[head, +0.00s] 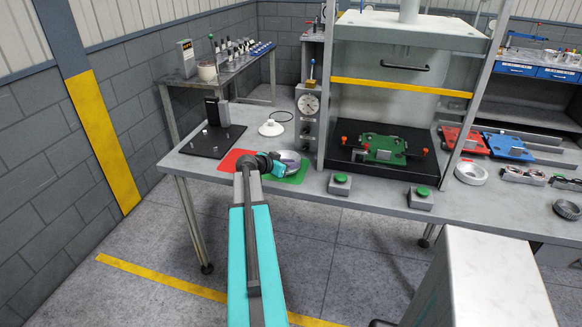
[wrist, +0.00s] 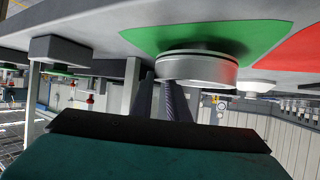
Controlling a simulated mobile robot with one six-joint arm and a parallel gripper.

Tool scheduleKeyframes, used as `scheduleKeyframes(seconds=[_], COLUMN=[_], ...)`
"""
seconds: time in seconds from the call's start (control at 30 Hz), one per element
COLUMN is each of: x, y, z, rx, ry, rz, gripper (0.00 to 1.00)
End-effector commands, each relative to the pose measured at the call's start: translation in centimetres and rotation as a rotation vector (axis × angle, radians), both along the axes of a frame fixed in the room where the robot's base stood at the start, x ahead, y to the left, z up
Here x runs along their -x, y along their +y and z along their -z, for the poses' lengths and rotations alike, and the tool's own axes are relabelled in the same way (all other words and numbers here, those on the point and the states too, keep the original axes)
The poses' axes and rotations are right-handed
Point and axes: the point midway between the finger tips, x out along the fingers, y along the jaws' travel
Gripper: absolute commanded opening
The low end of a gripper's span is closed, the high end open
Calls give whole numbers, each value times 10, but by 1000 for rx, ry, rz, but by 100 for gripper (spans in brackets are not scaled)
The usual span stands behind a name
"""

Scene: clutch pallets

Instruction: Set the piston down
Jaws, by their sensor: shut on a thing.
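The piston is a silver round piece (head: 289,160) at the green mat (head: 298,178) near the table's front left. In the wrist view, which looks upside down, the piston (wrist: 197,69) shows as a metal disc against the green mat (wrist: 262,38). A dark band lies between disc and mat, and I cannot tell whether they touch. My gripper (head: 274,158) reaches in from the front left and is shut on the piston's near side. Its dark fingers (wrist: 160,88) end at the disc's edge; the contact is partly hidden.
A red mat (head: 236,161) adjoins the green one on the left. A black plate with a post (head: 214,138) stands behind it. A white round piece (head: 271,128) lies behind.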

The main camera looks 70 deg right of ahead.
Motion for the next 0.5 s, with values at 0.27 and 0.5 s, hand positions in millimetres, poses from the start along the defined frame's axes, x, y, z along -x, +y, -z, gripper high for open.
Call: scheduleKeyframes(seconds=[0.27, 0.5], x=[0, 0], y=[0, 0], z=[12, 12], rx=[3, 3], ry=[-1, -1], rz=[-1, -1], gripper=[0, 0])
